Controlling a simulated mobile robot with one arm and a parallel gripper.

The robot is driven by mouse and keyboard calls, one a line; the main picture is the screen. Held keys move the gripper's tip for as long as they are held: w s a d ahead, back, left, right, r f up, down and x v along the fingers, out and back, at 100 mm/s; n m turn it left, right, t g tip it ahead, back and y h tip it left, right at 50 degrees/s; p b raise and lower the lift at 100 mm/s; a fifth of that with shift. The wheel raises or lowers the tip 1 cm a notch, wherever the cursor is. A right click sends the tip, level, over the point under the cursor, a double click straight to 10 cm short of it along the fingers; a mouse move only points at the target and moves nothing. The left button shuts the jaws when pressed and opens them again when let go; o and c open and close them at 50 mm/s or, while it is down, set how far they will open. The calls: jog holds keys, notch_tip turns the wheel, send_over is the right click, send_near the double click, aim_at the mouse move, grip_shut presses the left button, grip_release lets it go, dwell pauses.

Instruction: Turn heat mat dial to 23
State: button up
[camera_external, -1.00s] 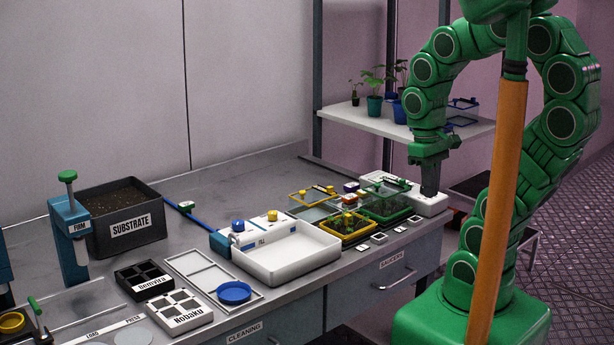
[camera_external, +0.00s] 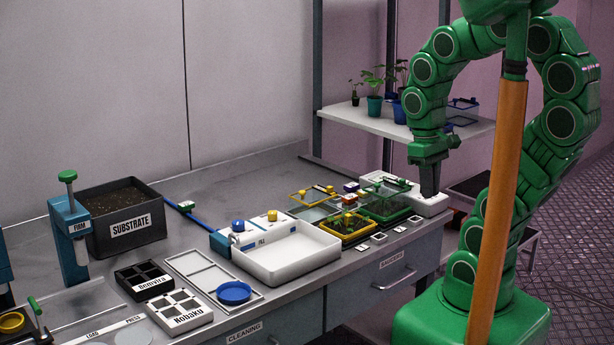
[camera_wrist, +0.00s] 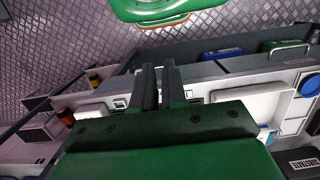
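The heat mat's white control box (camera_external: 433,208) stands at the right end of the bench. My gripper (camera_external: 429,194) points straight down, its dark fingertips at the top of this box. The dial is hidden by the fingers, and no number on it can be read. In the wrist view my gripper (camera_wrist: 160,72) shows two dark fingers close together with a narrow gap. I cannot see whether they are pressing on the dial.
A green-framed tray (camera_external: 386,213) and a yellow-framed tray (camera_external: 346,234) stand left of the box. A white basin (camera_external: 285,262) is further left. A shelf with potted plants (camera_external: 372,122) stands behind. Small white tags lie along the bench's front edge.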

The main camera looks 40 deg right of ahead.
jog(key=shift+o, duration=1.2)
jog(key=shift+w+d, duration=0.15)
jog(key=shift+w, duration=0.2)
jog(key=o, duration=0.5)
jog(key=w+d+m, duration=0.2)
jog(key=w, duration=0.1)
jog(key=w+m, duration=0.2)
jog(key=shift+d, duration=0.4)
jog(key=w+d+f+m, duration=0.1)
jog(key=w+d+m, duration=0.4)
jog(key=d, duration=0.2)
jog(key=w+d+f+m+t, duration=0.1)
jog(key=w+d+m, duration=0.3)
jog(key=d, duration=0.4)
jog(key=w+d+f+m+t, duration=0.1)
jog(key=w+d+f+m, duration=0.2)
jog(key=w+d+m, duration=0.2)
jog(key=shift+w+d+f+m, duration=0.1)
jog(key=shift+w+d+m, duration=0.1)
jog(key=shift+d+m, duration=0.4)
jog(key=shift+w+d+f+m, duration=0.15)
jog(key=shift+d+m, duration=0.25)
jog(key=shift+d, duration=0.4)
jog(key=shift+d+f, duration=0.1)
jog(key=shift+d, duration=0.2)
jog(key=shift+w+f, duration=0.15)
jog(key=shift+f, duration=3.65)
jog(key=shift+c, duration=0.3)
